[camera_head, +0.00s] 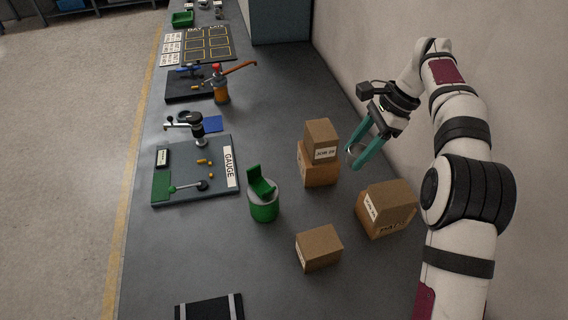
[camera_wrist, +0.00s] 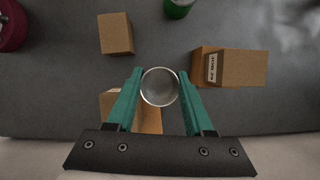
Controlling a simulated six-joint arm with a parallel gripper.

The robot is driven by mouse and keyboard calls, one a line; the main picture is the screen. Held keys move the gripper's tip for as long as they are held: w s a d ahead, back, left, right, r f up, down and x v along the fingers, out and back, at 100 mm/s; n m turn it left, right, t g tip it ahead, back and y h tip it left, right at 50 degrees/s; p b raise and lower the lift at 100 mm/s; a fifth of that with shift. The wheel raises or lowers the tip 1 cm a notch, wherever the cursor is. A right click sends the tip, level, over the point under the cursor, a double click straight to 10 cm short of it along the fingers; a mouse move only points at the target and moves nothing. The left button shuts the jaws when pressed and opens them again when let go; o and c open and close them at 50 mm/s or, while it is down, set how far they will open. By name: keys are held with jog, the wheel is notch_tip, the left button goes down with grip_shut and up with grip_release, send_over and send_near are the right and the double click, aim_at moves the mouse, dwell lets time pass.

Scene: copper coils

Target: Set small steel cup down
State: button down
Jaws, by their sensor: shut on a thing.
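The small steel cup (camera_wrist: 160,87) is between the green fingers of my gripper (camera_wrist: 161,92) in the wrist view, with its round open rim facing the camera. Its inside looks empty. In the head view my gripper (camera_head: 359,161) is at the right, near the wall, with the cup (camera_head: 354,150) partly hidden between its fingers. The gripper is shut on the cup. It appears to be held above the bench, between the stacked boxes and the box at the right; the exact height is hard to tell.
Stacked cardboard boxes (camera_head: 319,172) stand left of my gripper. Another box (camera_head: 386,208) lies below it, and a smaller box (camera_head: 319,248) is farther front. A green container (camera_head: 264,208) and a gauge board (camera_head: 196,188) stand to the left. Bare bench (camera_head: 275,105) lies behind the boxes.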

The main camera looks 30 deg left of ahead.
jog(key=s+a+f+m+t+y, duration=0.1)
jog(key=a+f+m+t, duration=0.2)
jog(key=a+m, duration=1.05)
jog(key=n, duration=0.6)
send_near(276, 179)
jog(key=shift+m, duration=0.25)
jog(key=f, duration=0.1)
jog(key=s+a+f, duration=0.1)
jog(key=f, duration=0.1)
jog(key=s+a+f, duration=0.1)
jog(key=f, duration=0.1)
jog(key=shift+a+f, duration=0.1)
jog(key=shift+f, duration=0.1)
jog(key=c, duration=0.6)
grip_release()
jog(key=shift+f, duration=0.1)
jog(key=shift+o, duration=0.2)
